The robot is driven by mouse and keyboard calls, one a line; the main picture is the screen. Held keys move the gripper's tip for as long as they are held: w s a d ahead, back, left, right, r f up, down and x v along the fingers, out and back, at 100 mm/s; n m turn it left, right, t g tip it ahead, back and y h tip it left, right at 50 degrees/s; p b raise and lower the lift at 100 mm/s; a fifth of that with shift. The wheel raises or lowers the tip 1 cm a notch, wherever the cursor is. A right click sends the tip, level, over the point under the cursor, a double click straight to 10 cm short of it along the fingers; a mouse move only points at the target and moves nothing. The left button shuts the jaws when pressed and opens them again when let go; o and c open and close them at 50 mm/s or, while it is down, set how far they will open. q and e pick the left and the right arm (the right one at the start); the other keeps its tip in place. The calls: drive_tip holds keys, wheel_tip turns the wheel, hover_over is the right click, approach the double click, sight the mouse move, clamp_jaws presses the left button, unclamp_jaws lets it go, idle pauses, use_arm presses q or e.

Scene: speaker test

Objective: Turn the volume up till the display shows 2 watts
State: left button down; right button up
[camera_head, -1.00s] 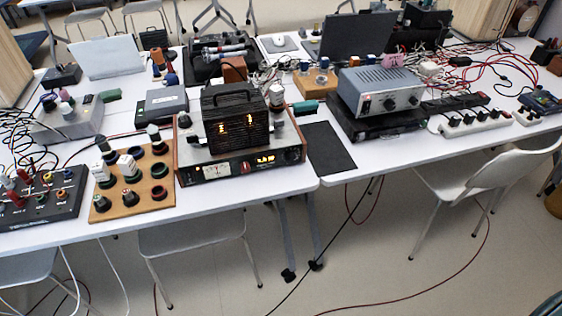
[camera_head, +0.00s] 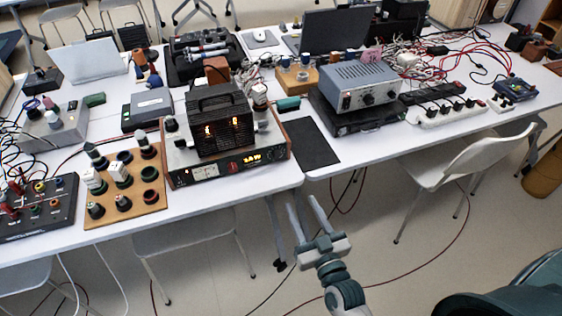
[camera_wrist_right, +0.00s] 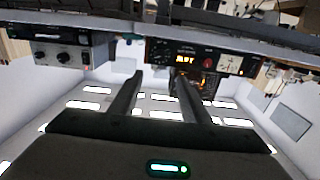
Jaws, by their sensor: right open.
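The amplifier (camera_head: 180,178) with wooden sides stands at the front edge of the left table, a black caged unit with orange glowing tubes on top. Its front has a pale meter (camera_head: 205,171), a red knob (camera_head: 228,167), a lit orange display (camera_head: 254,158) and a dark knob at the right end. The display's digits are too blurred to read. The front also shows upside down in the right wrist view, with its display (camera_wrist_right: 185,58). My right gripper (camera_head: 300,197) is open and empty, in front of the table edge and apart from the amplifier. My left gripper is out of view.
A wooden board (camera_head: 152,210) with several knobs and a dark connector box (camera_head: 45,222) stand left of the amplifier. A black mat (camera_head: 308,143) and a grey-blue unit (camera_head: 362,86) lie to the right. A white chair (camera_head: 465,160) stands in front of the right table.

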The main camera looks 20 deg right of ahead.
sight(279, 158)
drive_tip(key=w+p, duration=0.1)
drive_tip(key=w, duration=0.9)
drive_tip(key=w+p, duration=0.1)
drive_tip(key=w, duration=0.5)
drive_tip(key=shift+a+p, duration=0.3)
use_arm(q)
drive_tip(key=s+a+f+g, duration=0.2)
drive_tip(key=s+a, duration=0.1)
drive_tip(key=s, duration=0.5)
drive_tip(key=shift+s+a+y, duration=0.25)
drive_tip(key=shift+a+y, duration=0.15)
use_arm(e)
drive_tip(key=shift+w+f, duration=0.1)
drive_tip(key=shift+w, duration=0.6)
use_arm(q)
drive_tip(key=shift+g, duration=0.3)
